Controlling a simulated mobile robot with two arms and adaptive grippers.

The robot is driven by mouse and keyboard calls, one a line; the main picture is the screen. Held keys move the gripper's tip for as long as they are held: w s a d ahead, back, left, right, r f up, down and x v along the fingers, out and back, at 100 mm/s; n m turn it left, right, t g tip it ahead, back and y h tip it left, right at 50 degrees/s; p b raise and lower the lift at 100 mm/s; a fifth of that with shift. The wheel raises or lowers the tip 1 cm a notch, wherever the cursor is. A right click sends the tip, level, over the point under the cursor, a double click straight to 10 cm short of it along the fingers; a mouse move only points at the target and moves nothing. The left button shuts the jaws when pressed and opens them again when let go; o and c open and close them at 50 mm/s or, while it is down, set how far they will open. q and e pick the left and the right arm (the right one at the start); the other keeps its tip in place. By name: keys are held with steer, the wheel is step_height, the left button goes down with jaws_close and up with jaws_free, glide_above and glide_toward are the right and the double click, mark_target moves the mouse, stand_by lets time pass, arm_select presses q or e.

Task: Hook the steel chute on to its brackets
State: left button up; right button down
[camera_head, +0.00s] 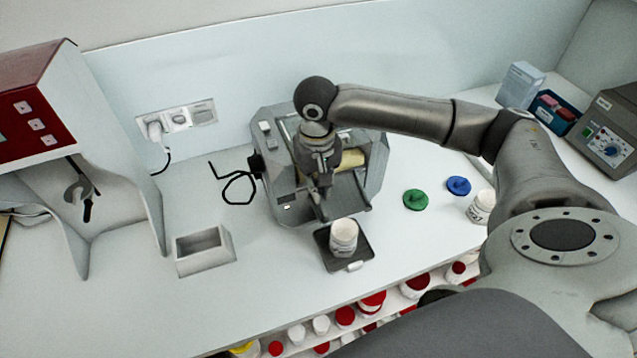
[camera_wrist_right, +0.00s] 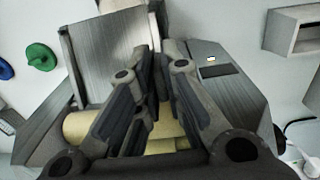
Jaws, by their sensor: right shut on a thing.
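The steel chute (camera_wrist_right: 108,55) is a brushed plate with raised side walls, at the front of the roller mill (camera_head: 268,185). In the head view the chute (camera_head: 343,192) is partly hidden by my right gripper and slopes toward the front. My right gripper (camera_wrist_right: 160,55) points down over the mill and is shut on one side wall of the chute. In the head view this gripper (camera_head: 320,182) is seen from above. Pale yellow rollers (camera_wrist_right: 95,128) show behind the fingers. The brackets cannot be made out, so I cannot tell whether the chute is hooked. My left gripper is out of view.
A white jar (camera_head: 344,233) stands on a dark plate (camera_head: 360,250) just in front of the chute. An open box (camera_head: 220,252) is at left. Green (camera_head: 415,199) and blue lids (camera_head: 458,185) lie at right, near another jar (camera_head: 481,207). A black cable (camera_head: 238,187) lies beside the mill.

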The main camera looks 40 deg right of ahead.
steer(key=c, duration=1.5)
jaws_free()
step_height(320, 180, up, 12)
steer(key=shift+a+f, duration=0.1)
steer(key=shift+a, duration=0.05)
